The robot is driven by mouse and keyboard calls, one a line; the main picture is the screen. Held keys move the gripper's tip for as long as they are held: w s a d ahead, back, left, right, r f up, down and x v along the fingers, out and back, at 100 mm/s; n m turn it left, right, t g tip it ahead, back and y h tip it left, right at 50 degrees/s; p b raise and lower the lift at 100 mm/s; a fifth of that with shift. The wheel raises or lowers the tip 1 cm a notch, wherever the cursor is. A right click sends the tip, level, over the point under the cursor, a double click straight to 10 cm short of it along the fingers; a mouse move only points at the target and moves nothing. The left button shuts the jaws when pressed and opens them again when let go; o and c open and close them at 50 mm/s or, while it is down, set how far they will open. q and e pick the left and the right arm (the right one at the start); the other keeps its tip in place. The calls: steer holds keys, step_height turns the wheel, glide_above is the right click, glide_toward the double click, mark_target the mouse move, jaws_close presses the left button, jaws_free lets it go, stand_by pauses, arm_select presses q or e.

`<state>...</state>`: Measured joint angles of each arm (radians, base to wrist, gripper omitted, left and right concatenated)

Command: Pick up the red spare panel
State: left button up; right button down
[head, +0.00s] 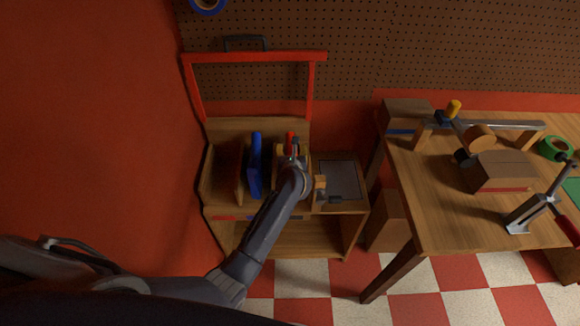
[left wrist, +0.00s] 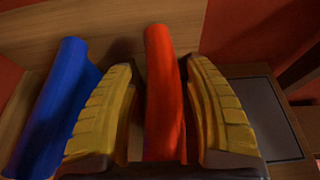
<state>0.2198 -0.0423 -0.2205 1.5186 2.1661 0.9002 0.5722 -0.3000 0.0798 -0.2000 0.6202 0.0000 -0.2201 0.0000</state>
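The red spare panel (head: 290,138) stands upright in the wooden rack on the left, mostly hidden by my left arm in the head view. In the left wrist view the red panel (left wrist: 163,85) runs between the two yellow fingers of my left gripper (left wrist: 162,105). The fingers are apart, one on each side of the panel. A gap shows on its left side; the right finger is very near or touching, I cannot tell which. The right gripper is not in view.
A blue panel (head: 255,165) stands just left of the red one, close to my left finger. A grey tray (head: 339,180) lies right of the rack slots. A red frame (head: 250,57) rises behind. A wooden workbench (head: 440,215) with tools and boxes stands to the right.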

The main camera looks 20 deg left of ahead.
arm_select(q)
jaws_close()
steer(key=shift+r, duration=0.1)
stand_by(0.3)
